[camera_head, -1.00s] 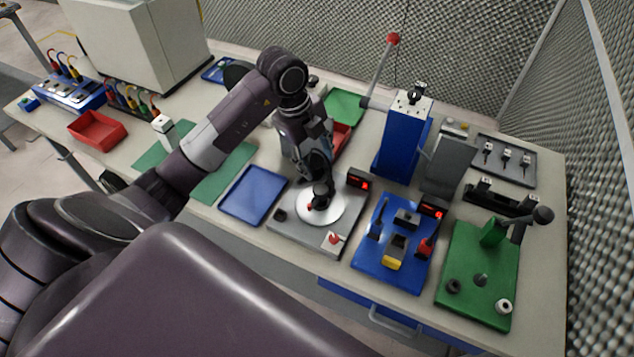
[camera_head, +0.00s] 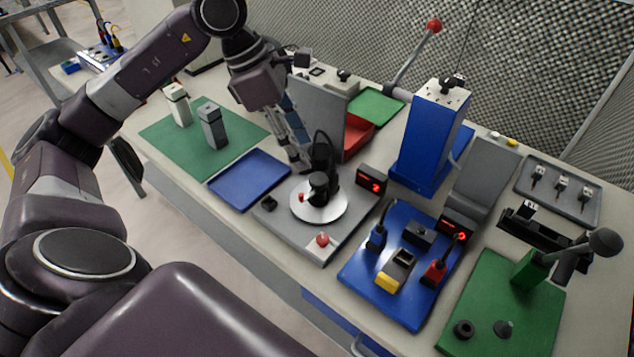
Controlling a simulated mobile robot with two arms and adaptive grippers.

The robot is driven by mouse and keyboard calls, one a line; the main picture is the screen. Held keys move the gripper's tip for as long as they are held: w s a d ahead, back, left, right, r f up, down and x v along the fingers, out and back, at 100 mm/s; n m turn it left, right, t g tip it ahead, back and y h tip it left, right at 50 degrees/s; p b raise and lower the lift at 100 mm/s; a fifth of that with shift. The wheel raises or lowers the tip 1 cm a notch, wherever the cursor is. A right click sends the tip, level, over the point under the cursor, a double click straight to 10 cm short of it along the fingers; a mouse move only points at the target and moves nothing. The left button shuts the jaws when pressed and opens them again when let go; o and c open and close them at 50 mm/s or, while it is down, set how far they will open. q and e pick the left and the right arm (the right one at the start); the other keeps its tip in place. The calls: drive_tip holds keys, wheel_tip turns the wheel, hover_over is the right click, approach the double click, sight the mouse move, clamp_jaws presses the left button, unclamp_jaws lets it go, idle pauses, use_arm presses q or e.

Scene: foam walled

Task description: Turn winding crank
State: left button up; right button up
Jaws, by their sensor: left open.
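A grey base (camera_head: 265,220) in mid-table carries a round white disc (camera_head: 336,207). A dark upright hub or handle (camera_head: 318,188) with a small red tip stands on the disc. My left gripper (camera_head: 309,158) comes down from the back left, its fingers apart, close behind this dark part; whether it touches is unclear. A green board (camera_head: 490,300) at the right front carries a green post and a dark arm with a round knob (camera_head: 605,241), possibly a crank too. I cannot tell for sure which is the winding crank. My right gripper is not seen.
A red display box (camera_head: 371,180) and a red button (camera_head: 322,240) flank the disc. A blue tray (camera_head: 233,193) lies left, a blue connector board (camera_head: 360,285) right. A tall blue press (camera_head: 425,145) with a red-knobbed lever stands behind. A mesh wall closes the back.

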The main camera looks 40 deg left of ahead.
sight(317, 178)
use_arm(q)
drive_tip(key=p+x, duration=0.1)
drive_tip(key=x, duration=0.6)
drive_tip(key=shift+s+f, duration=0.1)
drive_tip(key=shift+f, duration=0.25)
drive_tip(key=shift+c, duration=0.3)
drive_tip(key=c, duration=1.1)
drive_tip(key=shift+o, duration=0.2)
